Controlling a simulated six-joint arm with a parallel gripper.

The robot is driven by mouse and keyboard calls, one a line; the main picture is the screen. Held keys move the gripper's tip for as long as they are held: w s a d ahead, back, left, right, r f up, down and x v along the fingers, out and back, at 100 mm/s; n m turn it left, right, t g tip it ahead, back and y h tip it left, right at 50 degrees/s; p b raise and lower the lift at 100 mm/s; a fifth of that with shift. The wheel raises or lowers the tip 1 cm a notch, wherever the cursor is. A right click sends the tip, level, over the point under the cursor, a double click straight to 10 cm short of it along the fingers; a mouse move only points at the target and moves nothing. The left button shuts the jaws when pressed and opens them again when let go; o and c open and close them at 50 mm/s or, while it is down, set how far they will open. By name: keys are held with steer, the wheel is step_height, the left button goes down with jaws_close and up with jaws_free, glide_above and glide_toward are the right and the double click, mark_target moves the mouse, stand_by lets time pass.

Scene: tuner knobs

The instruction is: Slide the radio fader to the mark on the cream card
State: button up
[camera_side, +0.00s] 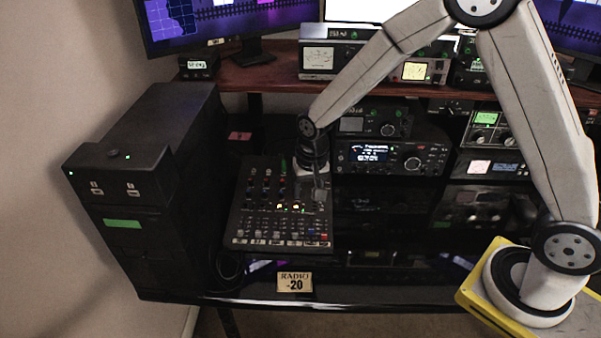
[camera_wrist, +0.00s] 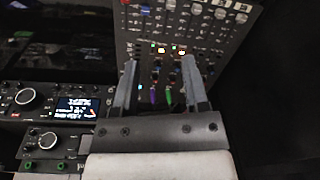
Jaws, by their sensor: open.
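The cream card (camera_side: 295,282) reads "RADIO -20" and stands at the desk's front edge. Behind it lies the black mixer (camera_side: 238,222), which also shows in the wrist view (camera_wrist: 215,45). Its fader caps (camera_side: 273,235) sit in a row near the front edge, several pale, one blue and one red. They show at the top of the wrist view (camera_wrist: 195,8). The strip labels are too small to read, so I cannot tell which is the radio fader. My gripper (camera_wrist: 158,62) is open and empty, over the mixer's knob area, apart from the faders. It hides some knobs.
A black computer tower (camera_side: 125,190) stands left of the mixer. Radio units (camera_side: 390,158) stack to the right and behind, also in the wrist view (camera_wrist: 75,107). A wooden shelf (camera_side: 245,80) with monitors is above. The desk's front strip is mostly clear.

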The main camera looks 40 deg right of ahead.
mark_target(276, 233)
steer(key=w+a+f+m, duration=0.1)
steer(key=w+f, duration=0.1)
steer(key=w+a+f+m, duration=0.1)
steer(key=w+a+f, duration=0.1)
steer(key=f, duration=0.1)
steer(key=w+a+f+m+g, duration=0.1)
steer(key=w+a+f, duration=0.1)
steer(key=f, duration=0.1)
steer(key=shift+w, duration=0.1)
steer(key=shift+f, duration=0.1)
steer(key=shift+f, duration=3.8)
jaws_close()
